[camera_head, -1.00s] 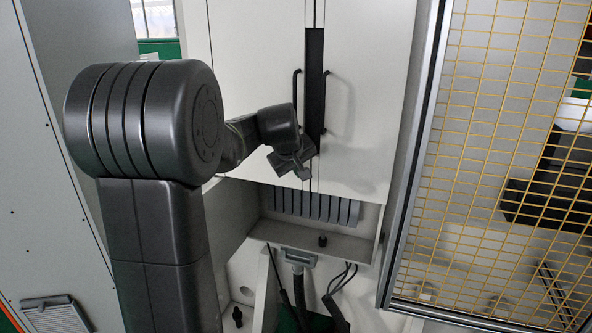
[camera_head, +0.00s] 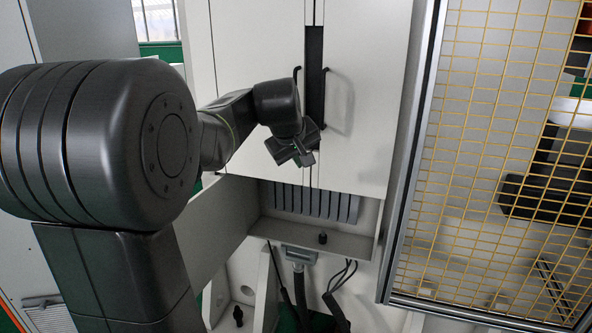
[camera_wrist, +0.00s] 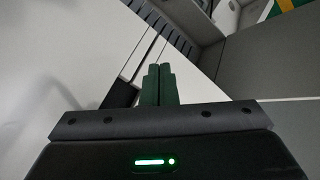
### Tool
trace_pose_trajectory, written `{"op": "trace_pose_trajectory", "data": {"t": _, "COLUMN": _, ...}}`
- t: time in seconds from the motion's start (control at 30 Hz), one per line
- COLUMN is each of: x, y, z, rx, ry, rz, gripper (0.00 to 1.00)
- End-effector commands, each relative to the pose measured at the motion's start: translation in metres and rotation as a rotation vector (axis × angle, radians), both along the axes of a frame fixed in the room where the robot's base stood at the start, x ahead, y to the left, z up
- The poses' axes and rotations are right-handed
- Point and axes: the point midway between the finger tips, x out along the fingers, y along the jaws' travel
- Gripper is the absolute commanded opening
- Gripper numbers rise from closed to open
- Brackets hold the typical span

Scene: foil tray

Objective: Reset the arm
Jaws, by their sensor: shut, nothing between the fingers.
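My gripper (camera_head: 306,160) is at the end of my folded dark grey arm, in front of the white cabinet doors (camera_head: 365,75) in the head view. In the wrist view its two dark green fingers (camera_wrist: 158,84) are together with nothing between them. Behind the fingers lie the white door surface and a slotted grey strip. Whether the gripper touches the door cannot be told.
Two black door handles (camera_head: 325,98) stand out just above my gripper. A grey slotted panel and ledge (camera_head: 335,240) lie below it, with black cables (camera_head: 338,300) hanging under. A yellow mesh fence (camera_head: 480,150) in a metal frame stands on the right.

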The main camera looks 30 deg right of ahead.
Motion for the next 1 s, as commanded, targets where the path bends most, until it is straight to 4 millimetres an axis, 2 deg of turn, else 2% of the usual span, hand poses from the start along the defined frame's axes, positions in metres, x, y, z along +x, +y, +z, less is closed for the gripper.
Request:
{"op": "trace_pose_trajectory", "data": {"t": 0.1, "x": -0.012, "y": 0.002, "z": 0.015, "rx": 0.000, "ry": -0.002, "rz": -0.002, "gripper": 0.00}}
{"op": "trace_pose_trajectory", "data": {"t": 0.23, "x": -0.018, "y": 0.004, "z": 0.023, "rx": 0.001, "ry": 0.000, "rz": -0.001, "gripper": 0.00}}
{"op": "trace_pose_trajectory", "data": {"t": 0.63, "x": -0.020, "y": 0.005, "z": 0.026, "rx": 0.002, "ry": 0.002, "rz": 0.000, "gripper": 0.00}}
{"op": "trace_pose_trajectory", "data": {"t": 0.83, "x": -0.011, "y": 0.003, "z": 0.014, "rx": 0.004, "ry": 0.004, "rz": 0.001, "gripper": 0.00}}
{"op": "trace_pose_trajectory", "data": {"t": 1.0, "x": 0.007, "y": -0.001, "z": -0.010, "rx": 0.004, "ry": 0.006, "rz": 0.002, "gripper": 0.00}}
